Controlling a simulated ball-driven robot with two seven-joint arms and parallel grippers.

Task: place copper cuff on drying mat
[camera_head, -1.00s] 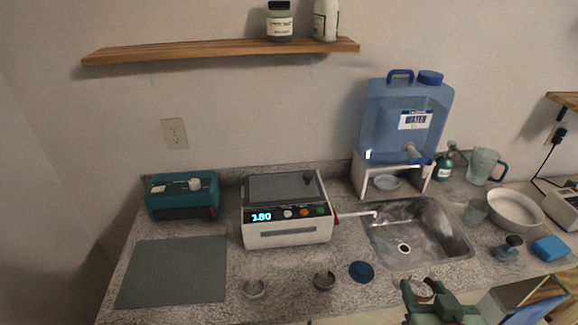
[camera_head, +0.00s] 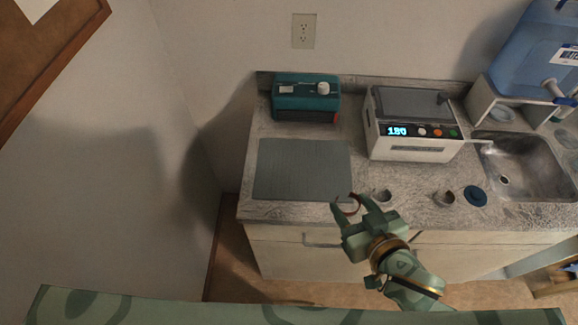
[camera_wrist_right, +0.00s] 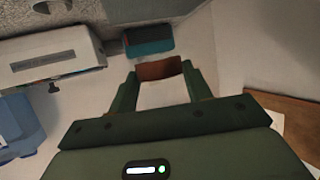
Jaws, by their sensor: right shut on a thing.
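The copper cuff (camera_head: 354,209) is a small reddish-brown open ring. My right gripper (camera_head: 349,203) is shut on it, with the cuff between the fingertips. The cuff also shows in the right wrist view (camera_wrist_right: 160,69) as a brown band between the two green fingers. In the head view, the gripper and cuff are near the counter's front edge, just off the front right corner of the drying mat (camera_head: 300,168). The mat is a flat grey, ribbed rectangle, and it is bare. My left gripper is not in view.
Two grey cuffs, one by my gripper (camera_head: 382,197) and one farther right (camera_head: 443,198), sit on the counter near a blue disc (camera_head: 475,196). A teal device (camera_head: 306,98) stands behind the mat. A white machine (camera_head: 412,148) reading 180 stands right of it, before the sink (camera_head: 530,170).

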